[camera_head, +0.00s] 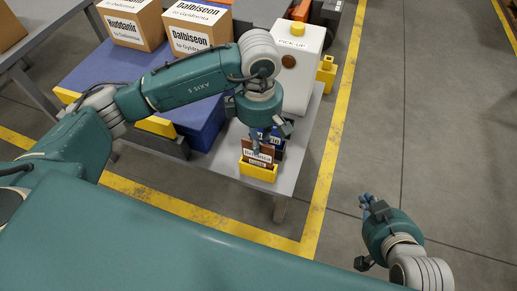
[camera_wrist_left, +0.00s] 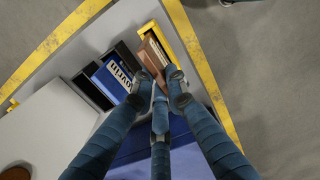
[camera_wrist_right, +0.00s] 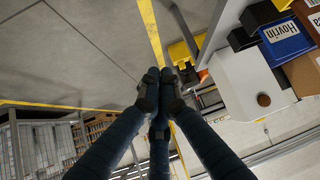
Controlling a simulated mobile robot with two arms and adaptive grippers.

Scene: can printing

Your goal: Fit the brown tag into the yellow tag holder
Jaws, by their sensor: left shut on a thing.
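The brown tag (camera_head: 259,147) with a white label stands upright at the yellow tag holder (camera_head: 257,173) on the table's front end. My left gripper (camera_head: 262,138) is above the holder, shut on the brown tag. In the left wrist view, the brown tag (camera_wrist_left: 148,58) is between the fingertips, along the inner side of the yellow holder (camera_wrist_left: 186,44). I cannot tell how deep its lower edge sits, as the holder wall and fingers hide it. My right gripper (camera_head: 368,203) is empty, away from the table, its fingertips together.
A blue tag (camera_wrist_left: 112,78) in a black holder stands close beside the yellow one. A white box (camera_head: 298,67) marked PICK UP stands behind. Cardboard boxes (camera_head: 197,28) rest on a blue surface (camera_head: 95,78) to the left. The floor at right is clear.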

